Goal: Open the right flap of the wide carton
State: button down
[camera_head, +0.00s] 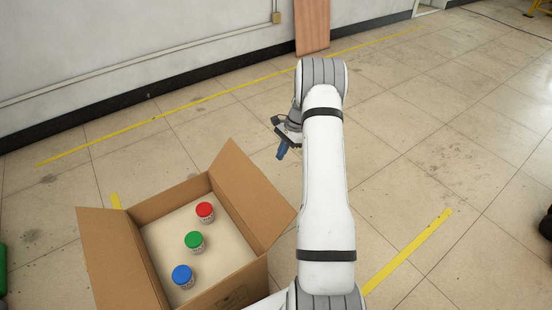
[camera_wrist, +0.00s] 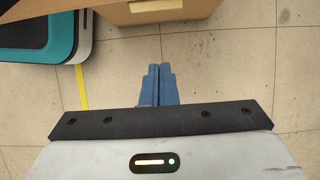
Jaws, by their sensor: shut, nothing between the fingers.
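The wide carton (camera_head: 240,286) stands at the lower left of the head view with its top open. Its right flap (camera_head: 252,190) is raised and leans outward to the right. The left flap (camera_head: 105,258) is spread outward to the left. Inside are a red-lidded jar (camera_head: 205,212), a green-lidded jar (camera_head: 194,242) and a blue-lidded jar (camera_head: 182,276). My gripper (camera_head: 281,153) is beyond the right flap, up and right of it, apart from the carton. Its blue fingers (camera_wrist: 158,75) are shut and empty. Part of a carton wall (camera_wrist: 165,12) shows above them in the wrist view.
A teal and dark rounded object (camera_wrist: 45,38) is at the upper left of the wrist view. Yellow lines (camera_head: 408,250) mark the tiled floor. A brown board (camera_head: 312,25) leans at the wall. Floor around my gripper is clear.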

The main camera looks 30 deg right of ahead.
jog(key=s+a+f, duration=0.1)
jog(key=a+f, duration=0.3)
jog(key=a, duration=0.2)
jog(key=shift+a+f+b, duration=0.2)
jog(key=shift+f+b, duration=0.15)
jog(key=shift+b, duration=0.1)
